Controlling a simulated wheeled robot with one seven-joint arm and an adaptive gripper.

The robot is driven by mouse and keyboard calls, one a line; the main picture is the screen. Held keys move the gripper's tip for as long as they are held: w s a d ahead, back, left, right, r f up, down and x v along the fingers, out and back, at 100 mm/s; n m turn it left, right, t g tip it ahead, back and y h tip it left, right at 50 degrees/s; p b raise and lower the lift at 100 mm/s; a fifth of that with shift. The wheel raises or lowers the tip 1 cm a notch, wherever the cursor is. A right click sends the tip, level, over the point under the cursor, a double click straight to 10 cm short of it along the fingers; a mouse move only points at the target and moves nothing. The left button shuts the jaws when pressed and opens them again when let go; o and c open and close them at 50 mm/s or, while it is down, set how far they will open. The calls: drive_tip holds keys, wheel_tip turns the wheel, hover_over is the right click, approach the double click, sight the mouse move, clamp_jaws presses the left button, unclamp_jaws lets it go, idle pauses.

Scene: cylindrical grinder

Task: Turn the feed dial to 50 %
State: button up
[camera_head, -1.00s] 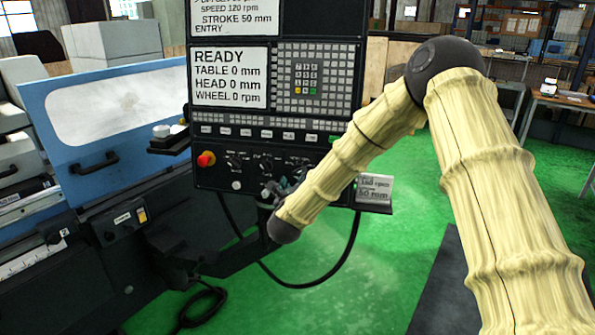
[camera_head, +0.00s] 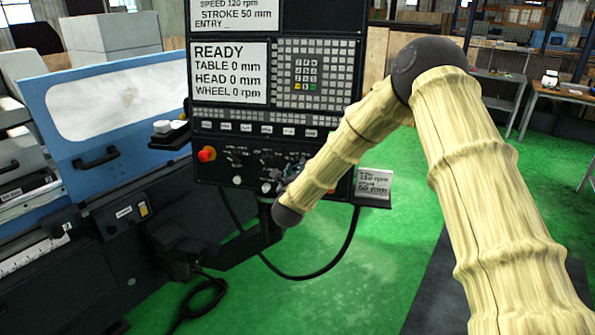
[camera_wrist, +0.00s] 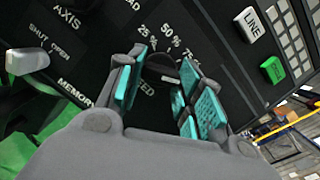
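The feed dial (camera_wrist: 160,70) is a dark round knob on the black control panel, seen between my fingers in the wrist view. A short pale mark shows on its lower edge. Labels 25 % and 50 % are printed above it, and a further label is partly cut off; the word FEED is partly hidden by a finger. My gripper (camera_wrist: 163,85) has teal pads, one finger on each side of the dial, with a gap between them. Contact with the dial cannot be told. In the head view my gripper (camera_head: 283,184) is small and partly hidden by my arm at the panel.
The control panel (camera_head: 202,172) has a red stop knob (camera_head: 207,154) at left and a READY screen (camera_head: 230,72). A green button (camera_wrist: 272,69) and a LINE key (camera_wrist: 249,24) lie right of the dial. A card holder (camera_head: 372,187) juts out at the panel's lower right.

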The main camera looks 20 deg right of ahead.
drive_tip(key=shift+f+n+b, duration=0.1)
drive_tip(key=shift+n+b, duration=0.3)
drive_tip(key=shift+b, duration=0.2)
drive_tip(key=shift+d+r+n+g+y+b, duration=0.15)
drive_tip(key=shift+n+g+y+b, duration=0.5)
drive_tip(key=shift+n, duration=1.95)
drive_tip(key=shift+a+r+n+y+b, duration=0.1)
drive_tip(key=shift+n+y+b, duration=0.2)
drive_tip(key=shift+n+b, duration=1.55)
drive_tip(key=shift+d+r+n+g+y+b, duration=0.15)
drive_tip(key=shift+n+g+y, duration=0.25)
drive_tip(key=shift+n, duration=2.95)
drive_tip(key=shift+a, duration=0.1)
drive_tip(key=o, duration=1)
drive_tip(key=shift+s, duration=0.1)
drive_tip(key=v, duration=1.2)
drive_tip(key=shift+f, duration=0.1)
